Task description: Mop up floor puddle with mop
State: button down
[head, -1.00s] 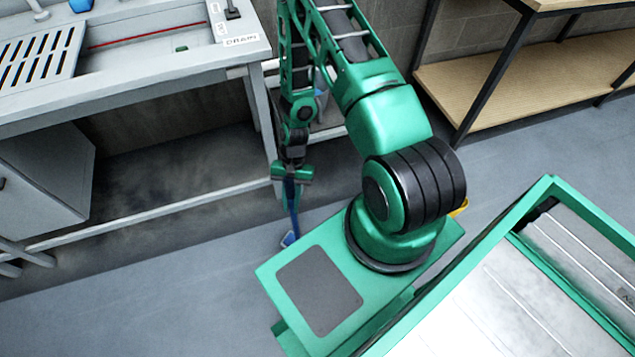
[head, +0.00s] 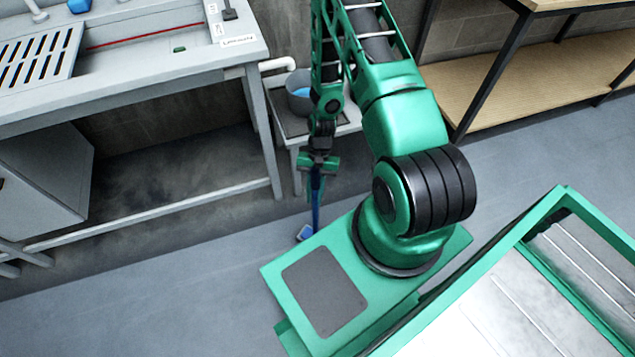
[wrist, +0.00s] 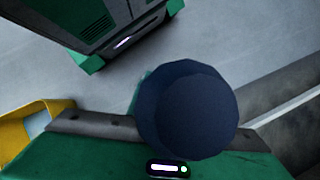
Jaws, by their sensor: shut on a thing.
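My gripper (head: 318,163) is shut on the blue handle of the mop (head: 316,200), which hangs down close to upright. The mop's pale and blue head (head: 304,232) shows low by the corner of my base, near the floor; I cannot tell if it touches. In the wrist view the round dark blue end of the mop handle (wrist: 188,110) fills the middle, in front of my gripper. No puddle can be made out on the visible grey floor (head: 150,290); part of the floor is hidden by my arm and base.
A grey sink bench (head: 130,95) stands at the left with a low rail. A small table (head: 345,125) with a grey bucket (head: 300,92) holding something blue stands behind my gripper. A wooden shelf (head: 530,85) is at the right. A yellow object (wrist: 30,130) shows in the wrist view.

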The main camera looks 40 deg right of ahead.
aim_at(316, 185)
jog(key=shift+d, duration=0.35)
jog(key=shift+a+r, duration=0.1)
jog(key=shift+r, duration=3.8)
